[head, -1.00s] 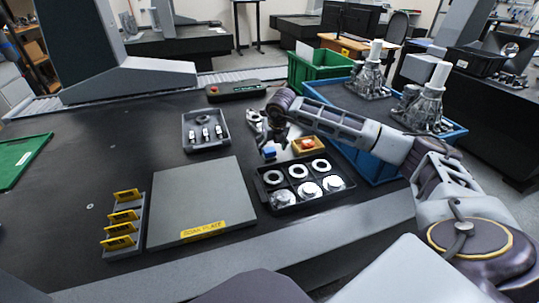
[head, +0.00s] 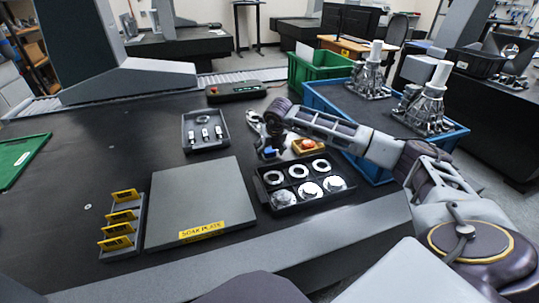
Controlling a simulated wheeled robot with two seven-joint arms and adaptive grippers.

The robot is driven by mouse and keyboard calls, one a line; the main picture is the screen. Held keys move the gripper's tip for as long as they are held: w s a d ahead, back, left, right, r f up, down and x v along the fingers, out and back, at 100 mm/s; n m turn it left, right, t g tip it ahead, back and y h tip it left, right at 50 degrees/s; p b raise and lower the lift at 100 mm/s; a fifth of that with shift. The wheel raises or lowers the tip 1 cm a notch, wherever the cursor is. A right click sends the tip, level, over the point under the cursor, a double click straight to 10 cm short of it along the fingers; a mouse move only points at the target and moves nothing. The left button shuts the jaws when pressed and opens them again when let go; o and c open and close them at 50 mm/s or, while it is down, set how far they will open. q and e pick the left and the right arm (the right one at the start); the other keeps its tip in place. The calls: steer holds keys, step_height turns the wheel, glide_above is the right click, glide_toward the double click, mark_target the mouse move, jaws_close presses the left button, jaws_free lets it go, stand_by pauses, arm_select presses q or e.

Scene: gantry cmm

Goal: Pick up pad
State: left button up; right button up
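My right gripper (head: 268,148) points down over the dark table, beside the small yellow tray. It is small and dark here, and I cannot tell whether its fingers are open or shut. A small blue piece (head: 268,153) shows at its fingertips; I cannot tell whether it is held or part of the gripper. An orange-red item (head: 307,144) lies in the yellow tray (head: 313,151), just right of the gripper. I cannot tell for sure which of these is the pad. My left gripper is not in view.
A black tray (head: 271,208) with several rings and discs lies in front of the gripper. A grey soak plate (head: 195,195), a yellow-tabbed rack (head: 137,228) and a grey tray (head: 187,135) are to the left.

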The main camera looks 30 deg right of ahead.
mark_target(269, 150)
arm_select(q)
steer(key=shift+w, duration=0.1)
arm_select(e)
steer(key=c, duration=0.9)
steer(key=shift+r, duration=0.15)
steer(key=shift+r, duration=0.6)
step_height(269, 150, up, 7)
steer(key=shift+p, duration=0.9)
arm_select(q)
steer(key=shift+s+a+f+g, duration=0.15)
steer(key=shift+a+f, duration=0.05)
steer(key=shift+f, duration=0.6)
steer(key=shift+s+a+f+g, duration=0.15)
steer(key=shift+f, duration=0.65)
arm_select(e)
steer(key=shift+r, duration=0.75)
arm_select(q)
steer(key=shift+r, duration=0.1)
arm_select(e)
steer(key=o, duration=0.4)
steer(key=shift+c, duration=1.4)
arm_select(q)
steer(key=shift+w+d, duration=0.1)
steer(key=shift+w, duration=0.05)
arm_select(e)
steer(key=shift+r, duration=0.1)
